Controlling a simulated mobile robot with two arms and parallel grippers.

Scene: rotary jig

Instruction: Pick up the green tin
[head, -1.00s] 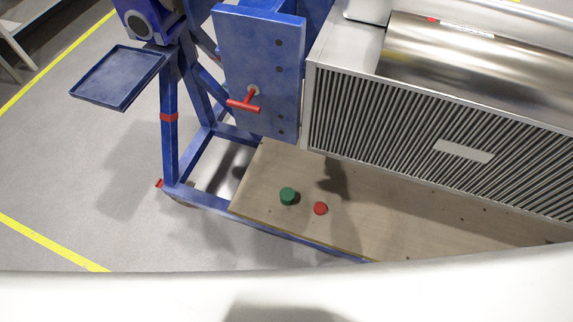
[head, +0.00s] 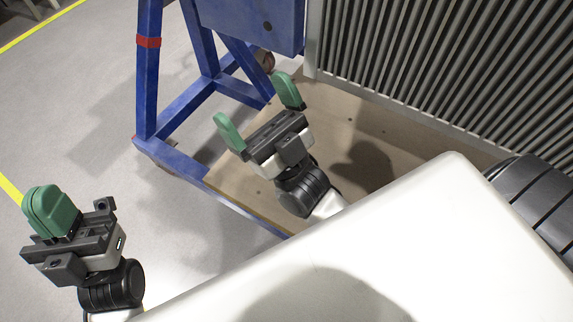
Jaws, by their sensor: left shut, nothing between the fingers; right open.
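The green tin is not visible in the head view now; my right gripper and arm cover part of the wooden board (head: 335,108) where it stood earlier. My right gripper (head: 254,103) is open, its two green fingers spread wide over the board's left part. I see no tin between its fingertips. My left gripper (head: 48,208) is at the lower left over the grey floor, away from the board, with its green fingers together and empty.
A blue steel frame (head: 149,90) with a red band stands left of the board. A large ribbed metal housing (head: 420,55) rises along the board's far right side. The grey floor (head: 85,110) at left is open, with yellow lines.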

